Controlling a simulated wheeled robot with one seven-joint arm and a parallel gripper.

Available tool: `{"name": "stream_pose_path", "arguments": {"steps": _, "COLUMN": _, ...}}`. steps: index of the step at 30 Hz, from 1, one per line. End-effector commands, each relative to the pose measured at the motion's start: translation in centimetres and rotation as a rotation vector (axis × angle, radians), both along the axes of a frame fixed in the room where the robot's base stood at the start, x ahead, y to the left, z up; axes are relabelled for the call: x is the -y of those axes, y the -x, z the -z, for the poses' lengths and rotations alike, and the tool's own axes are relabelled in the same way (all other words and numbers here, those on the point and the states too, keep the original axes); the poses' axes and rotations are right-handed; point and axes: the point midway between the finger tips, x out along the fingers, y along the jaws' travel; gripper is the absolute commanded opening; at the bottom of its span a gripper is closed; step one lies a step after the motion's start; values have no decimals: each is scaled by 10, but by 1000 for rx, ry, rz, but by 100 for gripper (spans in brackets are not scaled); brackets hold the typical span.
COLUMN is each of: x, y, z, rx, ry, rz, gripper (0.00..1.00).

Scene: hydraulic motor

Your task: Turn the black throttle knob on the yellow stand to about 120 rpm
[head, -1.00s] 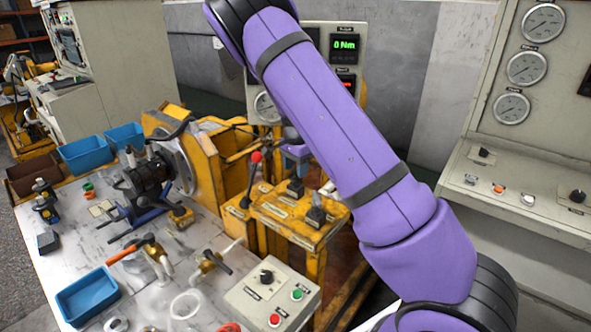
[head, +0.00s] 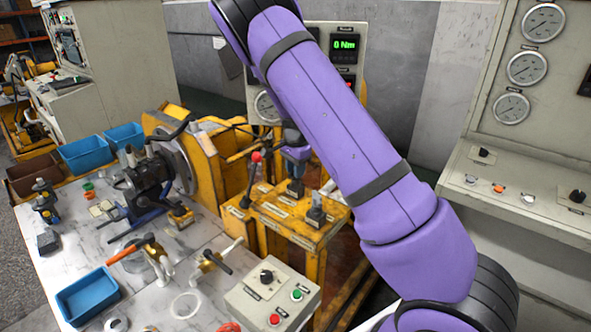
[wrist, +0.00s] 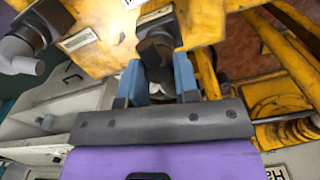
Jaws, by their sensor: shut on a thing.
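The yellow stand (head: 275,215) is in the middle of the head view. A black knob (head: 295,187) stands on its top, below my gripper (head: 296,157). In the wrist view, my gripper (wrist: 157,77) has its blue fingers on either side of the black knob (wrist: 155,48) and is shut on it. A second black control (head: 316,214) stands nearer on the same stand; a dark control with a grey handle (wrist: 28,45) shows at the wrist view's upper left. The display (head: 344,45) reads 0 Nm; my purple arm partly covers the panel, and I see no rpm reading.
A red-topped lever (head: 255,160) rises just left of the knob. A grey control box (head: 270,293) with red and green buttons is in front. Blue bins (head: 88,297) and loose parts lie on the workbench at left. A gauge console (head: 525,190) stands at right.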

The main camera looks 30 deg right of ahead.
Motion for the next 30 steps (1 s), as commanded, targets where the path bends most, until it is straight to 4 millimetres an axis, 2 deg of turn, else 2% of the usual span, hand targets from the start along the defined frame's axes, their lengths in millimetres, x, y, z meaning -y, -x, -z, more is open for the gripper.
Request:
{"name": "stream_pose_path", "arguments": {"steps": 6, "x": 0, "y": 0, "z": 0, "rx": 1, "ry": 0, "rz": 1, "gripper": 5}}
{"name": "stream_pose_path", "arguments": {"steps": 7, "x": 0, "y": 0, "z": 0, "rx": 1, "ry": 0, "rz": 1, "gripper": 34}}
{"name": "stream_pose_path", "arguments": {"steps": 9, "x": 0, "y": 0, "z": 0, "rx": 1, "ry": 0, "rz": 1, "gripper": 50}}
{"name": "stream_pose_path", "arguments": {"steps": 10, "x": 0, "y": 0, "z": 0, "rx": 1, "ry": 0, "rz": 0, "gripper": 54}}
{"name": "stream_pose_path", "arguments": {"steps": 20, "x": 0, "y": 0, "z": -3, "rx": 2, "ry": 0, "rz": 0, "gripper": 54}}
{"name": "stream_pose_path", "arguments": {"steps": 26, "x": -1, "y": -1, "z": -29, "rx": 4, "ry": -1, "rz": -2, "gripper": 54}}
{"name": "stream_pose_path", "arguments": {"steps": 30, "x": 0, "y": -1, "z": -56, "rx": 5, "ry": -1, "rz": -1, "gripper": 54}}
